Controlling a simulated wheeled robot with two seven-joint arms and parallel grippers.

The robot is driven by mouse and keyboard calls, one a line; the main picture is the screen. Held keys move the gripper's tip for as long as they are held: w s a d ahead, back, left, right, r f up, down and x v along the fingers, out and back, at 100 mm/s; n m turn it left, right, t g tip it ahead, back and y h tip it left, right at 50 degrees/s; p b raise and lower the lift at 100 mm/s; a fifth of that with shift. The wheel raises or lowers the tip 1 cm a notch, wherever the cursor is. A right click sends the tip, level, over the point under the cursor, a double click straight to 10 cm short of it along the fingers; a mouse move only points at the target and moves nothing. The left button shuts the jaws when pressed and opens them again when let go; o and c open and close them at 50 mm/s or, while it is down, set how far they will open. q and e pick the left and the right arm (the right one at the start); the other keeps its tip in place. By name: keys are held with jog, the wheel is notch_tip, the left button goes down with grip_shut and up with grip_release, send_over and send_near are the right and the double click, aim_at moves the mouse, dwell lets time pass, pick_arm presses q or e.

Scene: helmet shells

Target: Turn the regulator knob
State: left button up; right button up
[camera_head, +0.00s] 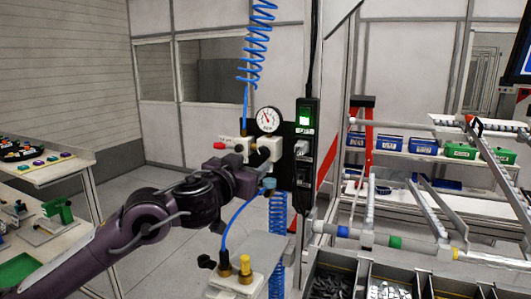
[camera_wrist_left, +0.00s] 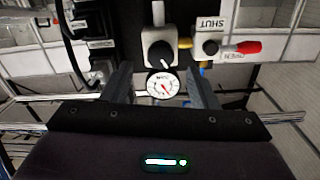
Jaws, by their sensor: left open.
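The regulator is a white block with a round black knob (camera_wrist_left: 160,52) on its face, seen in the left wrist view. A round white pressure gauge (camera_wrist_left: 163,84) shows just below the knob there; the gauge also shows in the head view (camera_head: 268,120), above the regulator body (camera_head: 271,149). My left gripper (camera_wrist_left: 161,76) is open and empty. Its two fingers are spread either side of the gauge and knob in the wrist view, with the knob between and beyond the tips. In the head view the gripper (camera_head: 260,168) is beside the regulator, and the knob is hard to make out.
A blue coiled hose (camera_head: 258,45) hangs above. Parts bins (camera_head: 334,282) are lower right.

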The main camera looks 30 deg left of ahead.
aim_at(261, 155)
pick_arm(q)
jog(key=shift+w+a+r+p, duration=0.1)
jog(key=shift+w+r+p, duration=0.45)
jog(key=shift+w, duration=0.2)
jog(key=w, duration=0.2)
jog(key=shift+w+f+p, duration=0.15)
jog(key=shift+w+p, duration=0.2)
jog(key=shift+p, duration=0.05)
jog(key=shift+w+f, duration=0.15)
jog(key=shift+w, duration=0.35)
jog(key=shift+w+f, duration=0.15)
jog(key=shift+w, duration=0.35)
jog(key=shift+s, duration=0.15)
jog(key=shift+a+r, duration=0.1)
jog(key=shift+c, duration=0.7)
jog(key=c, duration=0.8)
jog(key=shift+c, duration=0.2)
pick_arm(e)
jog(key=s, duration=0.1)
jog(key=s+r, duration=0.2)
jog(key=shift+s+d+r, duration=0.15)
jog(key=shift+s+d, duration=0.15)
jog(key=shift+s, duration=0.1)
